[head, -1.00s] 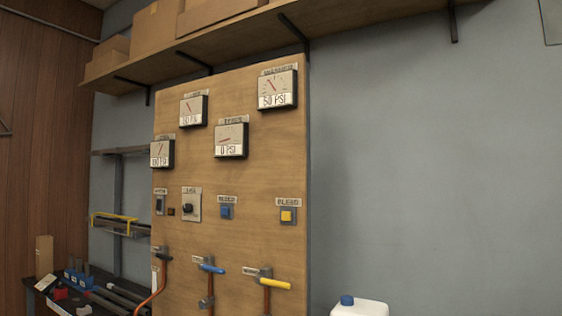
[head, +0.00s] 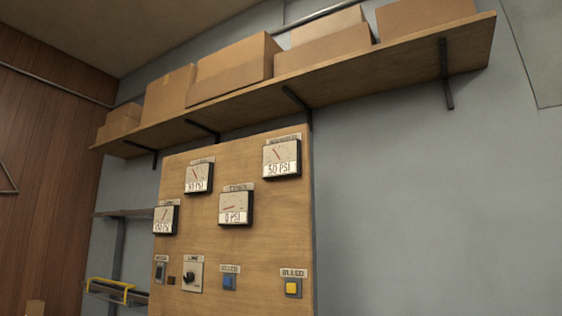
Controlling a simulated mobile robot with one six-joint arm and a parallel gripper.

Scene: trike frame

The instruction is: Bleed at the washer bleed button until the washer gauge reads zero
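A wooden panel (head: 215,248) on the wall carries several gauges and a row of controls. The top right gauge (head: 281,157) seems to read 50 PSI; its long label is too blurred to read surely. The lower middle gauge (head: 236,208) reads 0 PSI. Two more gauges, upper left (head: 198,178) and far left (head: 166,218), have unclear readings. A yellow button (head: 292,288) and a blue button (head: 229,283) sit low on the panel under small plates that look like bleed labels. I cannot tell by label which belongs to the washer. My gripper is not in view.
A black knob (head: 188,278) and a switch (head: 160,271) sit left of the buttons. A bracketed shelf (head: 400,66) with cardboard boxes (head: 233,70) runs above the panel. The wall to the right (head: 420,210) is bare.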

